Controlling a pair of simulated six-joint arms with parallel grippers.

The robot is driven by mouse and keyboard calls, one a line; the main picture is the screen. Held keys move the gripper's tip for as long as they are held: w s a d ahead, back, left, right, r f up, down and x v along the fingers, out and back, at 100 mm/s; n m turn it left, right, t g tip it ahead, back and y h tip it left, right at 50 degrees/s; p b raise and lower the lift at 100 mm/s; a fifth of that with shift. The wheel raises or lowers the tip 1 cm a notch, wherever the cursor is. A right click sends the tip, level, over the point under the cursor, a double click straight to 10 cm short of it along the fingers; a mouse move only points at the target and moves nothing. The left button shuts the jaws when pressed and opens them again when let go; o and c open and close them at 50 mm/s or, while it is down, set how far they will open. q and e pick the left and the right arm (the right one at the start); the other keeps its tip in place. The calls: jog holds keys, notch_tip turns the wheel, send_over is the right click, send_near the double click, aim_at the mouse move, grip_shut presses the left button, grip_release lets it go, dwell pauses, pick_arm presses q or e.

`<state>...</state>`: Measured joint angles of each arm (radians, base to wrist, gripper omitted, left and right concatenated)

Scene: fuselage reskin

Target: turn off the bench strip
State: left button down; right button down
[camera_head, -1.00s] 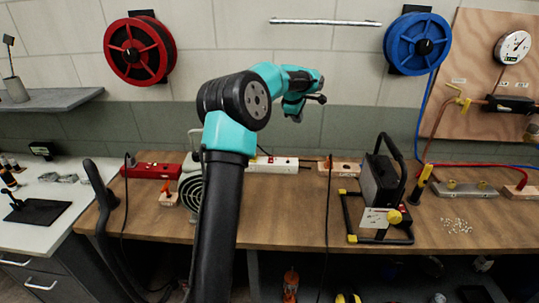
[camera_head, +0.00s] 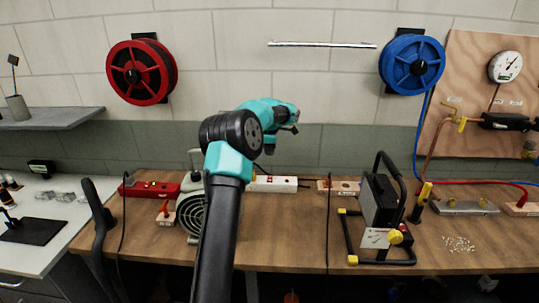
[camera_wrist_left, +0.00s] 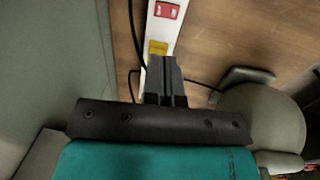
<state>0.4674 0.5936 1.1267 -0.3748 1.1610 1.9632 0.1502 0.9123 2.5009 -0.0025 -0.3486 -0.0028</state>
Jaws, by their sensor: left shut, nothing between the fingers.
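The white bench strip (camera_head: 275,184) lies on the wooden bench, partly hidden behind my left arm in the head view. In the left wrist view the strip (camera_wrist_left: 163,27) runs up to the top edge. It carries a red rocker switch (camera_wrist_left: 166,11) and a yellow piece (camera_wrist_left: 158,47). My left gripper (camera_wrist_left: 165,62) is shut and empty, its tips overlapping the strip beside the yellow piece in that view. I cannot tell whether they touch it. In the head view the fingers are hidden behind my teal wrist. My right gripper is not in view.
A red strip (camera_head: 152,189) lies further left. A grey fan-like unit (camera_head: 190,213) stands by my arm. A wooden block (camera_head: 338,187) and a black-framed lamp (camera_head: 380,205) are to the right. Black cords hang over the bench. The bench's front middle is mostly clear.

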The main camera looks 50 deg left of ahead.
aim_at(269, 177)
pick_arm(q)
jog(key=f, duration=0.8)
jog(key=w+a+f, duration=0.1)
jog(key=f, duration=0.3)
jog(key=shift+f, duration=0.1)
jog(key=shift+a, duration=0.1)
